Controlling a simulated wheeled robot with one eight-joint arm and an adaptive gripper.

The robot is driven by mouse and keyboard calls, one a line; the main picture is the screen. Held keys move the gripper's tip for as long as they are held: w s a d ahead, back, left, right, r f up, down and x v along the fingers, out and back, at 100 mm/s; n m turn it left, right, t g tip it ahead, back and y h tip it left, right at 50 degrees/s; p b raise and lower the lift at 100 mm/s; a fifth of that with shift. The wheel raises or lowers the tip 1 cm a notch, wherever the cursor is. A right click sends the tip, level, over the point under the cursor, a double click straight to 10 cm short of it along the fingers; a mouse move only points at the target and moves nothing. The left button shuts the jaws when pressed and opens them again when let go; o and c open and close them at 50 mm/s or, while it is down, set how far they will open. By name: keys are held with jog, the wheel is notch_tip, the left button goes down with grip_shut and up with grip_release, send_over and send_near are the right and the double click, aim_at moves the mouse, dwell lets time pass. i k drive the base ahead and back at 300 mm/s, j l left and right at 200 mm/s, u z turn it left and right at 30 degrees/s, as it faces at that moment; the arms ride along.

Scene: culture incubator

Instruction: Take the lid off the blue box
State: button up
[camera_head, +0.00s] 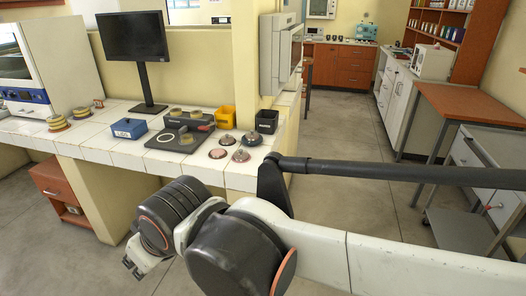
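The blue box (128,130) sits on the white tiled counter, in front of the monitor stand. It looks closed, with a small knob-like shape on its top; the seam of a lid is too small to make out. My gripper (132,269) is at the lower left, in front of the counter, pointing down and away from the box. It is well apart from the box and touches nothing that I can see. Its fingers are small and partly hidden by the wrist, so their opening is unclear.
A monitor (133,36) stands behind the box. A dark device (180,135) is right of it, then yellow (225,117) and black (267,121) bins and several round dishes (241,155). Stacked dishes (57,122) are at left. The counter's front edge (110,158) is near; floor is open at right.

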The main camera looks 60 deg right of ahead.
aim_at(126, 123)
jog(key=i+l+z, duration=0.3)
jog(key=l+z, duration=0.15)
jog(key=i+l+z, duration=0.5)
jog(key=i+l, duration=0.25)
jog(key=l, duration=0.15)
